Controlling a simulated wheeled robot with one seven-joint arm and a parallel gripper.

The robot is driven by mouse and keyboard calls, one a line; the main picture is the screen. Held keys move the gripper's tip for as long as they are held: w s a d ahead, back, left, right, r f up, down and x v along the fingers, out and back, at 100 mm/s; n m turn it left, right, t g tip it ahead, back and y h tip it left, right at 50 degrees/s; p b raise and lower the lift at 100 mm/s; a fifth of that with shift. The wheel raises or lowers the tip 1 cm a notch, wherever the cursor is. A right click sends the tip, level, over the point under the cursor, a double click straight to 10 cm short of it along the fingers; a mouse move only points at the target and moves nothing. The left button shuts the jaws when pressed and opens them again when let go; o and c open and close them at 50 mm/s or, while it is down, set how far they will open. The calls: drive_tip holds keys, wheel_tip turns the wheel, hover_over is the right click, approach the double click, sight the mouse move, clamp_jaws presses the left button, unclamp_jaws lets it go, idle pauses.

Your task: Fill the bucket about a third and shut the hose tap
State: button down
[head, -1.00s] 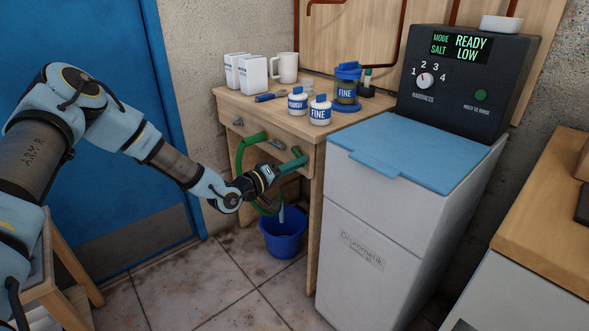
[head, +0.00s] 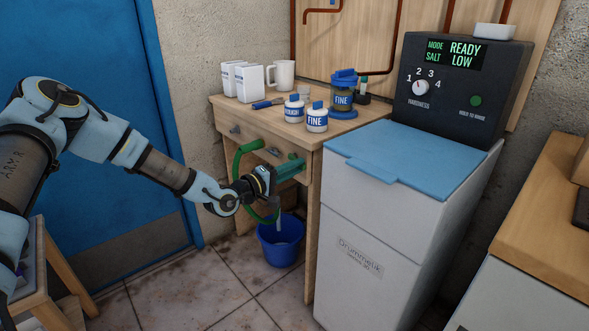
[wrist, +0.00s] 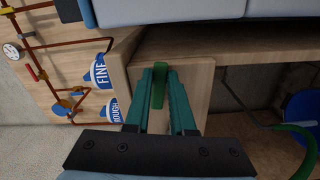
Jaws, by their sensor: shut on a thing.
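The blue bucket (head: 281,244) stands on the tiled floor below the wooden table; it also shows at the right edge of the wrist view (wrist: 302,112). A green hose (head: 238,160) loops beside my gripper and down towards the bucket. A pale, narrow piece hangs over the bucket; I cannot tell whether it is the hose end or water. The water level is hidden. My gripper (head: 299,166) reaches to the table's front. In the wrist view its teal fingers (wrist: 160,80) are shut on a green handle, apparently the hose tap (wrist: 158,88), against a wooden panel.
The wooden table (head: 262,116) carries white cartons, a mug (head: 284,75), labelled bottles and a blue-lidded jar (head: 343,95). A white cabinet with a blue lid (head: 405,150) stands close on the right, under a dark control box (head: 450,95). A stool (head: 45,270) is at lower left.

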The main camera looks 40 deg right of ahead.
drive_tip(key=c, duration=0.8)
unclamp_jaws()
drive_tip(key=shift+o, duration=0.2)
drive_tip(key=shift+a, duration=0.1)
drive_tip(key=a, duration=1)
drive_tip(key=shift+w+a+b, duration=0.3)
drive_tip(key=shift+w+b, duration=0.05)
drive_tip(key=shift+b, duration=0.05)
